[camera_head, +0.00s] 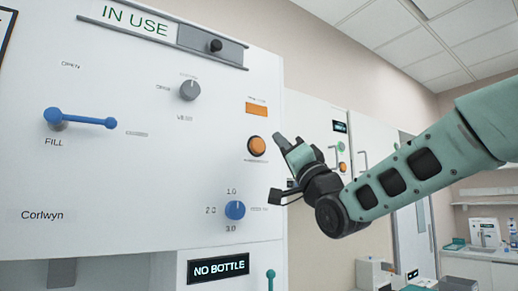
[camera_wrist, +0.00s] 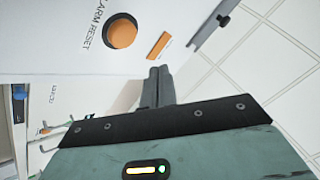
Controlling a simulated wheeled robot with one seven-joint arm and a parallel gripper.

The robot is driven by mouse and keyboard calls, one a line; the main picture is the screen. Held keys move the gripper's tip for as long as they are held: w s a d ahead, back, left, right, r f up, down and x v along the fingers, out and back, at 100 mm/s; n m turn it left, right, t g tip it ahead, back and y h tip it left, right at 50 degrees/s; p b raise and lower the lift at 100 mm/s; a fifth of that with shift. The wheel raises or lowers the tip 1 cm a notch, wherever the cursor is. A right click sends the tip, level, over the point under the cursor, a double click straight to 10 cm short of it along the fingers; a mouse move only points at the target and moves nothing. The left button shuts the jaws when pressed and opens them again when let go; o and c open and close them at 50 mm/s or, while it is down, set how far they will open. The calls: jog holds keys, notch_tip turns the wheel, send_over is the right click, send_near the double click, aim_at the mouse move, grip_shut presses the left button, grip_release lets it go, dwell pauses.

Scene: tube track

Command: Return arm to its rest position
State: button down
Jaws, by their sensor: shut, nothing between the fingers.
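My arm (camera_head: 410,180) reaches in from the right in the head view, its green links bent at a dark joint. My gripper (camera_head: 281,142) is in front of the white panel's right edge, close to the round orange button (camera_head: 257,146) in the picture. In the wrist view my gripper (camera_wrist: 158,72) shows its two dark fingers together with nothing between them. The orange alarm reset button (camera_wrist: 121,32) is up and left of the fingertips there, apart from them. An orange rectangle (camera_wrist: 158,45) lies just beyond the tips.
The white panel (camera_head: 130,170) carries a blue lever (camera_head: 85,120), a grey knob (camera_head: 190,90), a blue knob (camera_head: 235,210), a slider reading IN USE (camera_head: 215,45) and a NO BOTTLE display (camera_head: 218,267). Another white unit (camera_head: 310,115) stands behind my gripper. A counter (camera_head: 485,262) is at the far right.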

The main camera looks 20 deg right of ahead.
dwell(0.7)
jog(key=w+d+f+g+h, duration=0.2)
jog(key=f+g+h, duration=0.2)
jog(key=f, duration=0.7)
jog(key=w+d+f+g+h, duration=0.3)
jog(key=f+h, duration=0.1)
jog(key=f, duration=0.7)
jog(key=s+d+f+g+h, duration=0.15)
jog(key=s+f+g, duration=0.3)
jog(key=f, duration=0.55)
jog(key=s+d+f+g+h, duration=0.1)
jog(key=s+d+f+g, duration=0.3)
jog(key=f, duration=0.6)
jog(key=s+f+n+g, duration=0.2)
jog(key=s+f+g, duration=0.55)
jog(key=s, duration=0.65)
jog(key=s+a+f+n+g+b, duration=0.1)
jog(key=s+a+n, duration=0.7)
jog(key=s+a, duration=0.6)
jog(key=a, duration=0.3)
jog(key=shift+a+f+g, duration=0.15)
jog(key=shift+a+g, duration=0.1)
jog(key=shift+g, duration=0.15)
